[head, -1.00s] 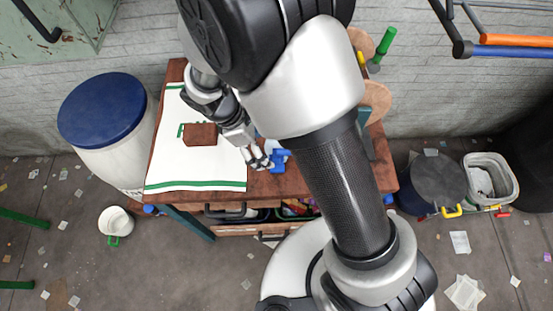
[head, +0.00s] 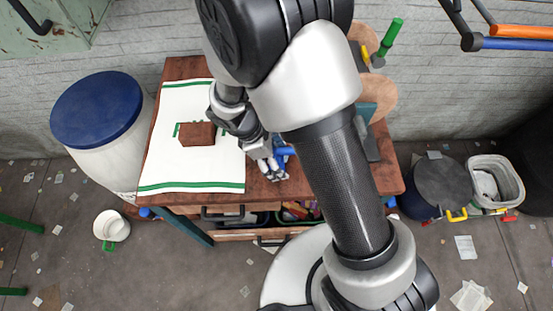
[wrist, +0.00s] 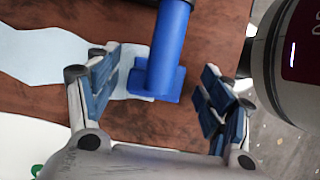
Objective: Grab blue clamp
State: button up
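The blue clamp (wrist: 168,50) lies on the brown wooden table, a blue bar with a wider flat end. In the wrist view its wide end is between the two fingers of my gripper (wrist: 164,92), with a gap on each side. The gripper is open and empty. In the head view my gripper (head: 268,168) is low over the table's front edge, beside the clamp (head: 286,151) and partly covering it. My arm hides part of the table to the right.
A white mat with green stripes (head: 170,168) bears a red-brown block (head: 196,133). In the wrist view a pale flat piece (wrist: 50,58) lies left of the clamp, and a dark rounded object (wrist: 300,40) stands close to the right finger.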

jog(key=c, duration=1)
jog(key=shift+r, duration=0.2)
